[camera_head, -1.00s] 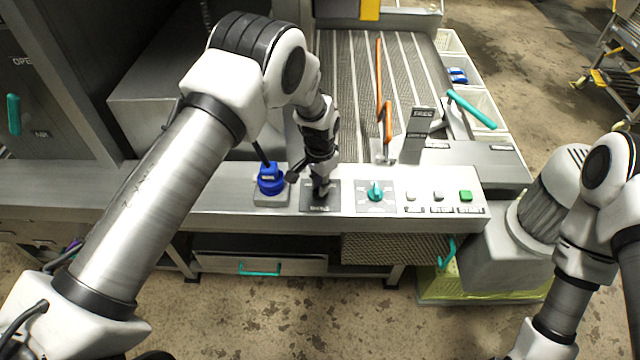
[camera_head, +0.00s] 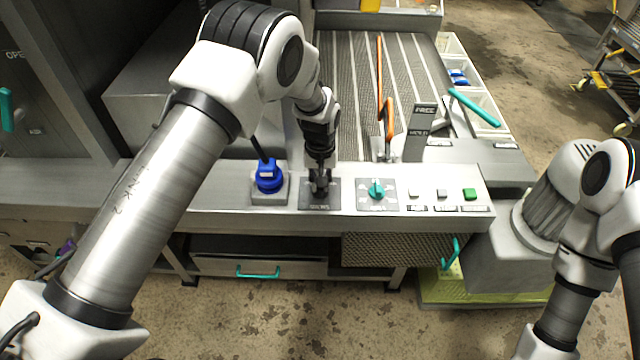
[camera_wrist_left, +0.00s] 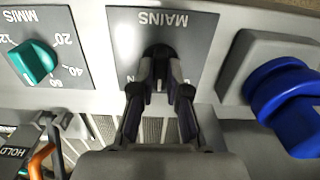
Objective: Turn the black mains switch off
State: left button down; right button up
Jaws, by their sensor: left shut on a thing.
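The black mains switch sits on a dark square plate marked MAINS (camera_wrist_left: 195,28), on the grey panel; the plate also shows in the head view (camera_head: 306,200). In the left wrist view the switch knob (camera_wrist_left: 158,52) shows only in part, between the fingers. My left gripper (camera_wrist_left: 160,80) is shut on it, reaching down onto the plate from above in the head view (camera_head: 319,185). The fingers hide most of the knob, so I cannot tell its exact setting. My right gripper is out of view; only part of my right arm shows at the right.
A blue plug-like connector (camera_head: 268,178) stands left of the plate. A teal dial (camera_head: 376,188) and a green button (camera_head: 470,194) are to its right. An orange lever (camera_head: 388,115) and a grey FREE/HOLD plate (camera_head: 421,130) rise behind the panel.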

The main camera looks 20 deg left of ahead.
pick_arm(q)
jog(key=n, duration=0.2)
jog(key=n+b, duration=0.1)
jog(key=n, duration=0.1)
jog(key=shift+s+f+n, duration=0.1)
jog(key=shift+f+n, duration=0.1)
jog(key=shift+n, duration=0.1)
jog(key=shift+n+b, duration=0.3)
jog(key=shift+n, duration=1.7)
jog(key=c, duration=1.2)
grip_release()
jog(key=shift+o, duration=0.2)
